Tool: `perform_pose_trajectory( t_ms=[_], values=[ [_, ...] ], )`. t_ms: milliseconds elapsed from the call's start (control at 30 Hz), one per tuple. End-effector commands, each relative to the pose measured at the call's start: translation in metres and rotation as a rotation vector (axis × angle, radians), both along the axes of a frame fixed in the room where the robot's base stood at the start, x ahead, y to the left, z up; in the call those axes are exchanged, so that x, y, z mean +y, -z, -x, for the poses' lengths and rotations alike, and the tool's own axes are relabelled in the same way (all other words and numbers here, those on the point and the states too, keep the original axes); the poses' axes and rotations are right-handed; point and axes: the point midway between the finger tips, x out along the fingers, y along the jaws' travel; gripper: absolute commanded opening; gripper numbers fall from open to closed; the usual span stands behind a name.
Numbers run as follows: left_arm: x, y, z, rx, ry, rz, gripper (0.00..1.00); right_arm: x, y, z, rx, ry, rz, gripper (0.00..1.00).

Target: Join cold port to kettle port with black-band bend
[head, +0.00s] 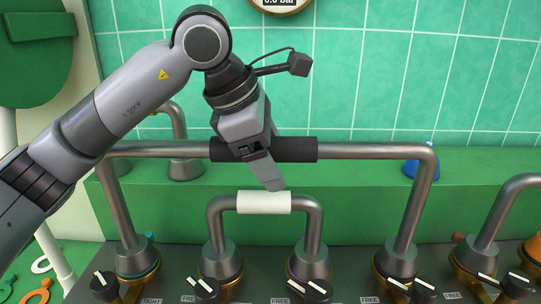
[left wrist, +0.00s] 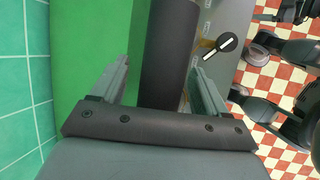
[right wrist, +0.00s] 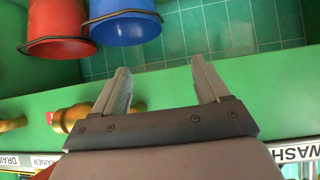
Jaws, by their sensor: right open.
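The black-band bend is a wide grey pipe with a black sleeve (head: 295,149) along its level top. Its left leg (head: 121,210) and right leg (head: 411,205) come down to brass-ringed ports on the counter. My left gripper (head: 266,172) is at the sleeve, its fingers pointing down. In the left wrist view the sleeve (left wrist: 168,55) lies between the two open fingers, with a clear gap on the left. My right gripper (right wrist: 163,85) is open and empty, and shows only in its own wrist view. I cannot tell which ports are cold and kettle.
A smaller white-band bend (head: 264,202) stands on two middle ports, under the black-band bend. Another bend (head: 497,205) is at the right. Black knobs line the front. A red bucket (right wrist: 57,28) and a blue bucket (right wrist: 124,22) show in the right wrist view.

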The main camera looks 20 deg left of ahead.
Motion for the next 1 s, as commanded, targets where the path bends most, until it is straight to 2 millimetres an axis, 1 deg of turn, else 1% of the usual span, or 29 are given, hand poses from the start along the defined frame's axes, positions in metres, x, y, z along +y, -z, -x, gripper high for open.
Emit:
perform_pose_trajectory(
  t_ms=[133,167,300,333,367,400,600,700,833,1000],
  values=[
    [0.0,0.001,0.0,0.004,-0.001,-0.002,0.74,0.0,0.0,0.0,0.0,0.0,0.0,0.74],
    [0.001,0.005,0.0,0.012,0.0,-0.007,0.74,0.0,0.0,0.0,0.0,0.0,0.0,0.74],
    [0.0,0.005,0.0,0.01,0.0,-0.007,0.74,0.0,0.001,0.001,0.008,0.001,-0.004,0.74],
    [0.0,0.004,0.0,0.01,0.0,-0.006,0.74,0.002,-0.002,0.0,0.011,0.001,-0.007,0.74],
    [0.0,0.004,0.0,0.01,0.0,-0.006,0.74,0.005,-0.01,-0.003,0.006,-0.006,-0.013,0.74],
    [0.002,-0.003,0.002,0.005,-0.001,-0.005,0.74,0.007,-0.015,-0.005,0.0,-0.011,-0.017,0.74],
    [0.014,-0.037,0.014,0.001,-0.001,-0.002,0.74,0.006,-0.012,-0.004,0.005,-0.009,-0.016,0.74],
    [0.018,-0.05,0.019,0.002,-0.001,-0.001,0.74,0.006,-0.012,-0.004,0.004,-0.009,-0.016,0.74],
    [0.021,-0.06,0.023,0.002,0.0,-0.003,0.74,0.006,-0.013,-0.004,0.003,-0.009,-0.016,0.74],
    [0.022,-0.063,0.024,0.004,0.0,-0.001,0.74,0.006,-0.013,-0.004,0.001,-0.007,-0.017,0.74]
  ],
)
